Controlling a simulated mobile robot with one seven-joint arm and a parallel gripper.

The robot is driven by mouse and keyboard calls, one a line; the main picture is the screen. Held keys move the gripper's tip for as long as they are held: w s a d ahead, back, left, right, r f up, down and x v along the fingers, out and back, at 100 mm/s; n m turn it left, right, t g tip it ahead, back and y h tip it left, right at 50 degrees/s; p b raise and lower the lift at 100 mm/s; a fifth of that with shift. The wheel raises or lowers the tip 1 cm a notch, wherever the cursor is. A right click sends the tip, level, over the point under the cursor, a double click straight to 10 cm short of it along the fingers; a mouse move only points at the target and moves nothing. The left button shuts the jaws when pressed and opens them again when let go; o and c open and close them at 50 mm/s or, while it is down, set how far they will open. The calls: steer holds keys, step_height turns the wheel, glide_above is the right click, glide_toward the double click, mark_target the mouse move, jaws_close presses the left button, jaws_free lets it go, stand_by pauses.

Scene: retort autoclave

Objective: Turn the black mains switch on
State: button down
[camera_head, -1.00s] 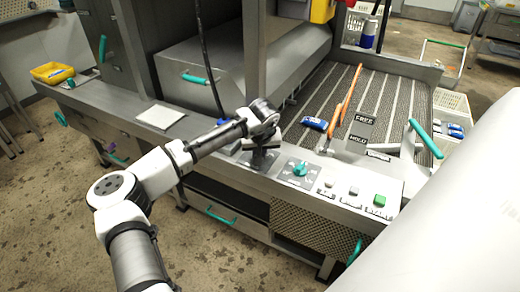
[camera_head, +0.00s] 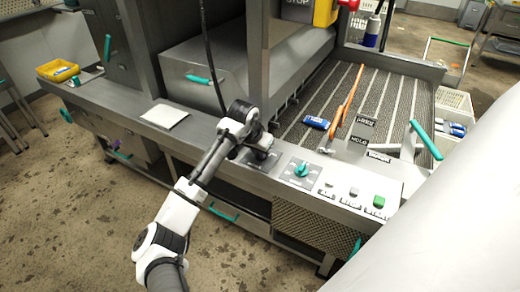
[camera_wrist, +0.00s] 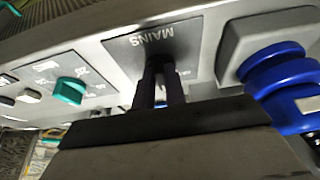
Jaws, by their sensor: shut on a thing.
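The mains plate, a dark panel with the label MAINS (camera_wrist: 150,40), is on the sloped console and appears upside down in the wrist view. My gripper (camera_wrist: 160,80) reaches onto this plate with its two dark fingers close together. It is shut on the black mains switch, which is mostly hidden between and behind the fingers, so its exact angle cannot be read. In the head view my gripper (camera_head: 262,152) is at the console, left of the teal rotary knob (camera_head: 302,169).
The teal knob (camera_wrist: 70,90) is on the other side. A green button (camera_head: 378,201) is further right on the console. A white sheet (camera_head: 164,116) lies left on the ledge.

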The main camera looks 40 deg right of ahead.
steer(key=m, duration=0.1)
steer(key=m+g, duration=0.1)
steer(key=m, duration=0.2)
steer(key=shift+w+a+m+g, duration=0.1)
steer(key=shift+w+m+g, duration=0.2)
steer(key=shift+g, duration=0.1)
steer(key=m, duration=0.2)
steer(key=m+g, duration=0.1)
steer(key=m, duration=0.1)
steer(key=shift+w+g, duration=0.3)
steer(key=shift+w, duration=0.05)
steer(key=shift+m, duration=0.3)
steer(key=c, duration=1.4)
jaws_free()
steer(key=shift+c, duration=0.2)
steer(key=b+v, duration=0.3)
steer(key=v, duration=1)
steer(key=shift+w+r, duration=0.15)
steer(key=shift+r, duration=0.25)
